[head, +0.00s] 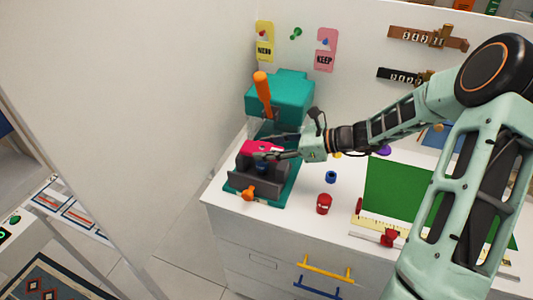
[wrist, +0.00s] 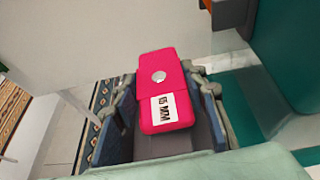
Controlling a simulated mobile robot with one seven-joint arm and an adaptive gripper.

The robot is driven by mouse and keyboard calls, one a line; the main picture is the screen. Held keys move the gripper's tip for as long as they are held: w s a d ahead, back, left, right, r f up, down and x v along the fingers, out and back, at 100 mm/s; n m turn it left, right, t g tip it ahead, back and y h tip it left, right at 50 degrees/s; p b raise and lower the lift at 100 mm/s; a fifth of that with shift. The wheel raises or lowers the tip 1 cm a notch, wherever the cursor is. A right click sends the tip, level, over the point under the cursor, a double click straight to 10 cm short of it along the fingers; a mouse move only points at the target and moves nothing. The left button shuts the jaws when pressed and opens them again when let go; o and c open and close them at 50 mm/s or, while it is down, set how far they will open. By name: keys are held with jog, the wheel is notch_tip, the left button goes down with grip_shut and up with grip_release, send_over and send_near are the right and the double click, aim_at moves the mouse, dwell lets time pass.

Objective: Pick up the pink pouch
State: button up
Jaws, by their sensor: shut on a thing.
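The pink pouch (head: 260,147) is a bright magenta, flat block shape above the grey vise-like block (head: 244,181) on the teal machine's base. In the wrist view the pouch (wrist: 162,62) shows a round silver snap and a white label with black print. My gripper (head: 277,146) reaches in from the right with one finger on each side of the pouch. It is shut on the pouch, and the fingers also flank it in the wrist view (wrist: 160,92). I cannot tell whether the pouch still touches the block under it.
The teal machine (head: 281,95) with an orange handle (head: 262,92) rises just behind the pouch. An orange knob (head: 249,193) sticks out in front. A red jar (head: 323,204), a blue ring (head: 331,177) and a green mat (head: 395,195) lie to the right on the white counter.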

jog(key=s+d+r, duration=0.2)
jog(key=s+r, duration=0.8)
jog(key=s, duration=0.3)
jog(key=shift+s+d+r, duration=0.25)
jog(key=shift+s+r, duration=0.15)
